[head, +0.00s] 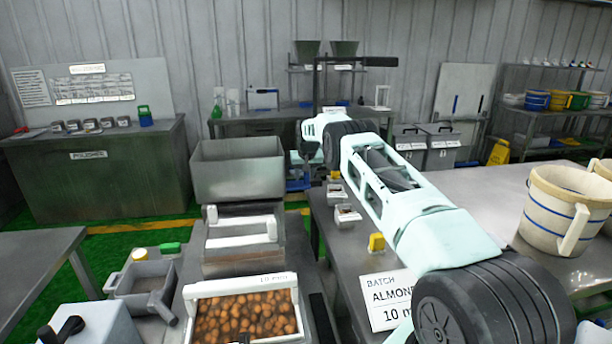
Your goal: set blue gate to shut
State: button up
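My pale mint arm reaches from the lower right to the middle of the view. Its end, with my gripper (303,152), is small and partly hidden by the wrist and dark joint. I cannot make out its fingers or whether they hold anything. A blue part (299,184) shows just below the wrist, right of the grey metal hopper (238,172). It may be the blue gate, but its shape and its position, open or shut, are not clear. My arm hides part of that area.
A sieve tray of almonds (246,315) stands in front, with a grey scoop box (145,285) to its left. A yellow block (376,243) and a batch card (388,300) are on the right bench. White buckets (562,209) stand at right. Green floor is open at left.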

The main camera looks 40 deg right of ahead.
jog(key=b+v, duration=0.3)
jog(key=v, duration=1.4)
jog(key=shift+r+b, duration=0.2)
jog(key=shift+b, duration=0.15)
